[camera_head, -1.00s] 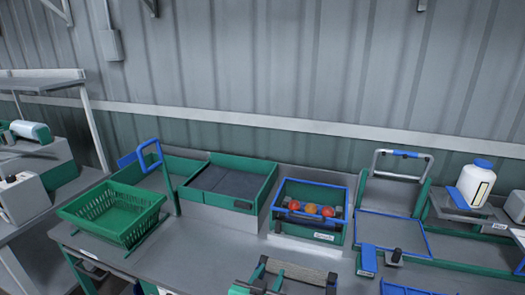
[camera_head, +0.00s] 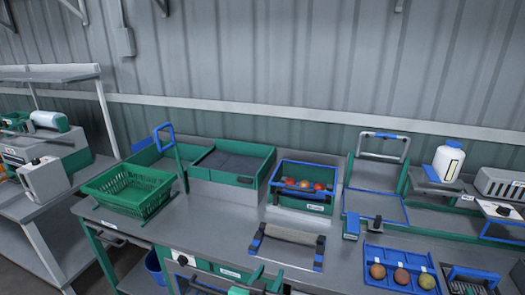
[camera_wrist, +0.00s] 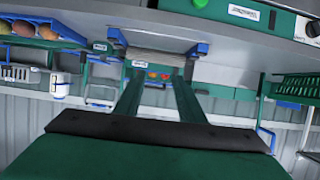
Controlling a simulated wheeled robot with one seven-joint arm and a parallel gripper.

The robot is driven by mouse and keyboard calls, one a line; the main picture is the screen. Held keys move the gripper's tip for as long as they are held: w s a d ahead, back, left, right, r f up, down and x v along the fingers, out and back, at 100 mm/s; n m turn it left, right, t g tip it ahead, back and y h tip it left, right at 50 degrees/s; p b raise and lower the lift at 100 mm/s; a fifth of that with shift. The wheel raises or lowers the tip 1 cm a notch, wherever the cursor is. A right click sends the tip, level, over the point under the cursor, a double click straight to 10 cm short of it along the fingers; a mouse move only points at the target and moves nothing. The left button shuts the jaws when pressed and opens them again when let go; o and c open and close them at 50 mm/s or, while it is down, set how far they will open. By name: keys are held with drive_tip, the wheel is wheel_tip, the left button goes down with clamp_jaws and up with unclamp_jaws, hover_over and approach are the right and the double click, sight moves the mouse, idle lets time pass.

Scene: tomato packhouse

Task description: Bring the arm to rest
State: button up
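My gripper (camera_wrist: 160,82) shows in the wrist view as two green fingers reaching out from a dark bar. The fingers stand apart with a clear gap, and nothing is held between them. In the wrist view the bench and its goods appear upside down beyond the fingers. In the head view, green parts at the bottom edge may belong to my arm, but I cannot tell for sure.
The bench holds a green basket (camera_head: 118,204), a grey-lined green tray (camera_head: 198,173), a blue-rimmed crate (camera_head: 302,207) with red and orange tomatoes, a roller (camera_head: 290,234) and a blue tray (camera_head: 369,255) with round produce. Bare bench lies left of the roller.

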drive_tip(key=s+a+f+n+t+y, duration=0.1)
drive_tip(key=s+a+f+n+y, duration=0.2)
drive_tip(key=s+f, duration=1.35)
drive_tip(key=s+r, duration=0.2)
drive_tip(key=s, duration=1)
drive_tip(key=s+d+r+t+y, duration=0.1)
drive_tip(key=s+r, duration=0.1)
drive_tip(key=s, duration=0.9)
drive_tip(key=shift+s+r, duration=0.25)
drive_tip(key=shift+s, duration=0.1)
